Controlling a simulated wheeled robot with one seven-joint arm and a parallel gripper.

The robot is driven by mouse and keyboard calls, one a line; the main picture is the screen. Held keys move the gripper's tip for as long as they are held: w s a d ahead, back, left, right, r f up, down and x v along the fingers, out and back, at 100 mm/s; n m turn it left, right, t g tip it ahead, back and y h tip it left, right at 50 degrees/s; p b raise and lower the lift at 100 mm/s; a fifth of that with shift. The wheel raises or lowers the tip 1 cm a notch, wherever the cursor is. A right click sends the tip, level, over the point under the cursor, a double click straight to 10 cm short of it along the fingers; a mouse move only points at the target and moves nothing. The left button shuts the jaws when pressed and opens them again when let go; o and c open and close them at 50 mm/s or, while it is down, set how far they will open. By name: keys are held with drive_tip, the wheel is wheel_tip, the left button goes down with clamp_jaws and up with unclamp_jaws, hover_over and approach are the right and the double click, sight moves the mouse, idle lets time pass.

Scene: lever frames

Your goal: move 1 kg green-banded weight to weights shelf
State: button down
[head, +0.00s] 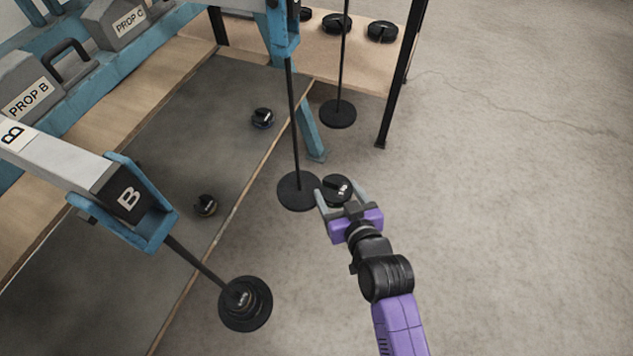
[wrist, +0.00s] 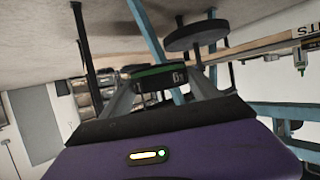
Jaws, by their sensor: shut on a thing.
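The green-banded weight (wrist: 157,72) is a dark slotted disc with a green stripe, held between my fingertips in the wrist view. In the head view the weight (head: 334,184) shows as a black disc in front of my gripper (head: 339,192). My gripper is shut on it, beside the round plate of a hanger (head: 297,191); whether they touch cannot be told. That plate also appears in the wrist view (wrist: 195,36), apart from the weight. The weights shelf (head: 362,56) is a wooden board at the top, with several black weights on it.
Another hanger plate (head: 338,114) hangs nearer the shelf. Beam B's hanger (head: 245,304) carries weights at lower left. Two loose weights (head: 262,117) (head: 205,205) lie on the dark bench mat (head: 190,150). A black post (head: 396,90) stands at the shelf's right. Floor on the right is clear.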

drive_tip(key=s+d, duration=0.2)
drive_tip(key=d, duration=0.6)
drive_tip(key=shift+s+r, duration=0.3)
drive_tip(key=shift+s, duration=0.1)
drive_tip(key=shift+r+p, duration=0.3)
drive_tip(key=shift+p, duration=0.05)
drive_tip(key=s+d+b, duration=0.2)
drive_tip(key=d+b, duration=0.1)
drive_tip(key=d, duration=0.3)
drive_tip(key=shift+s+d, duration=0.25)
drive_tip(key=shift+d, duration=0.15)
idle(1.0)
idle(0.4)
